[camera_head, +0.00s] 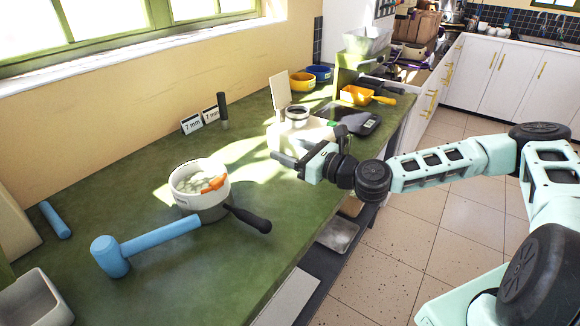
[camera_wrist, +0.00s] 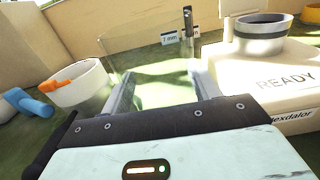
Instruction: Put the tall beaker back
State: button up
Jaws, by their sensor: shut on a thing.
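My gripper (camera_head: 284,152) is over the green counter, in front of the white machine. In the wrist view its two fingers (camera_wrist: 163,88) stand apart, with a clear, glass-like thing (camera_wrist: 150,60) between them. I take it for the tall beaker. Its faint edges rise above the fingertips, and its lower part is hidden by the gripper body. The gripper is shut on it. In the head view I cannot make the beaker out.
A white machine (camera_wrist: 285,90) marked READY, with a metal-rimmed vessel (camera_wrist: 262,30) on top, is close right of my gripper. Counter between is clear.

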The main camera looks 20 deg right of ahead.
jog(key=shift+f, duration=2)
jog(key=shift+f, duration=0.1)
jog(key=shift+f, duration=0.2)
jog(key=o, duration=1)
jog(key=shift+r, duration=0.1)
jog(key=shift+r, duration=0.15)
jog(key=shift+s+d, duration=0.1)
jog(key=b+v, duration=0.2)
jog(key=v, duration=0.9)
jog(key=shift+s+d+b, duration=0.15)
jog(key=shift+s+b, duration=0.15)
jog(key=shift+b, duration=0.05)
